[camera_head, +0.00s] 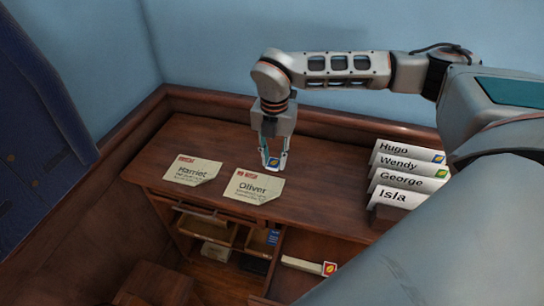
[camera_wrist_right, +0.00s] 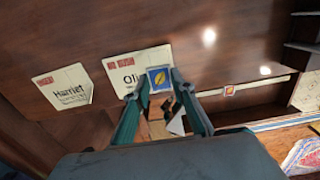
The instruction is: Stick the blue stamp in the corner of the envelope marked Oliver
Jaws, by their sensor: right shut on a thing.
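The Oliver envelope (camera_head: 262,182) lies flat on the wooden desk top, and part of it shows in the right wrist view (camera_wrist_right: 120,66). My right gripper (camera_head: 273,164) is shut on the blue stamp (camera_head: 273,161), which has a yellow mark. In the head view the stamp is just behind the envelope's upper right corner; in the right wrist view the stamp (camera_wrist_right: 158,79) overlaps the envelope's right part and hides some of the name. I cannot tell the exact gap between stamp and paper. My left gripper is not in view.
The Harriet envelope (camera_head: 190,167) lies left of Oliver's. Stamped envelopes marked Hugo, Wendy, George and Isla (camera_head: 398,197) stand in a rack at the right. A raised wooden ledge (camera_head: 330,125) runs behind. Open compartments (camera_head: 210,228) lie below the desk's front edge, one with a red-and-yellow stamp (camera_head: 329,268).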

